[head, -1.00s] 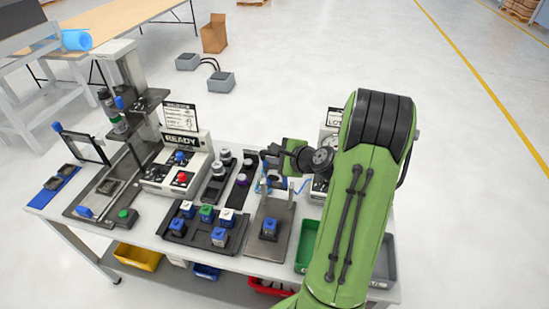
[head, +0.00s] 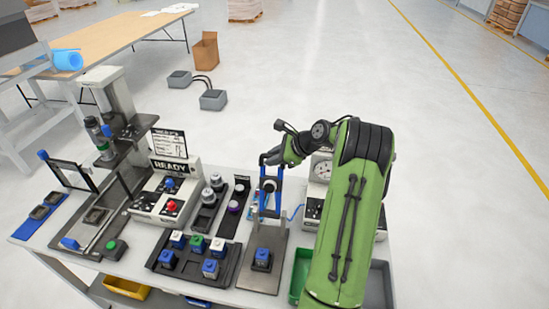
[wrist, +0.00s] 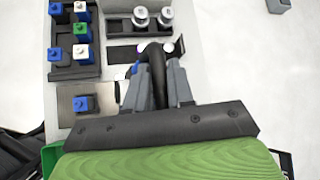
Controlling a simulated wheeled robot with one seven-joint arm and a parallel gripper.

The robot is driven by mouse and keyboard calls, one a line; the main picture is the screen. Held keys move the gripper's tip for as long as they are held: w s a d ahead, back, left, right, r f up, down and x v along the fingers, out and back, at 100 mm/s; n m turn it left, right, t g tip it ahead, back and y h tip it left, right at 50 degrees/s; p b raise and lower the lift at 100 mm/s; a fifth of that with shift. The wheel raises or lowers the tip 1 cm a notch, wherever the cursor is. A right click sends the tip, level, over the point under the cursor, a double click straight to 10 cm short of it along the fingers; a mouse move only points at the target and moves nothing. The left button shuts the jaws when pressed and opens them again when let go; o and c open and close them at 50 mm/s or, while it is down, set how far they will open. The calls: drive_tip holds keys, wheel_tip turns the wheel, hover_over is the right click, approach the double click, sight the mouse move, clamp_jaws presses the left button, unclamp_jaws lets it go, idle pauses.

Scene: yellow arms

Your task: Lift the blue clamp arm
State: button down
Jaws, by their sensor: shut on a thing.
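The blue clamp arm (head: 263,192) stands raised, close to upright, at the back end of a grey metal fixture plate (head: 263,281). My gripper (head: 269,159) is at its top end. In the wrist view, my gripper (wrist: 164,86) has its grey fingers shut around a dark curved bar (wrist: 155,66), which looks like the clamp arm's handle. The blue part of the arm is mostly hidden there. A blue block (head: 262,257) sits on the plate, clear below the raised arm.
A black tray (head: 184,269) with several blue, green and white blocks lies left of the plate. A station with READY sign (head: 171,166) and a black strip (head: 235,208) stand behind. A gauge box (head: 321,170) and green bin (head: 299,275) are at the right.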

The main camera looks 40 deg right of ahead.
drive_tip(key=shift+a+f, duration=0.25)
drive_tip(key=shift+a, duration=0.05)
drive_tip(key=c, duration=1.3)
unclamp_jaws()
drive_tip(key=shift+o, duration=1)
drive_tip(key=shift+w, duration=0.2)
drive_tip(key=shift+s+d+r, duration=0.1)
drive_tip(key=shift+s+r, duration=0.05)
drive_tip(key=shift+s+d+r, duration=0.15)
drive_tip(key=shift+s+r, duration=0.05)
drive_tip(key=shift+r, duration=0.05)
drive_tip(key=v, duration=1.5)
drive_tip(key=shift+w, duration=0.1)
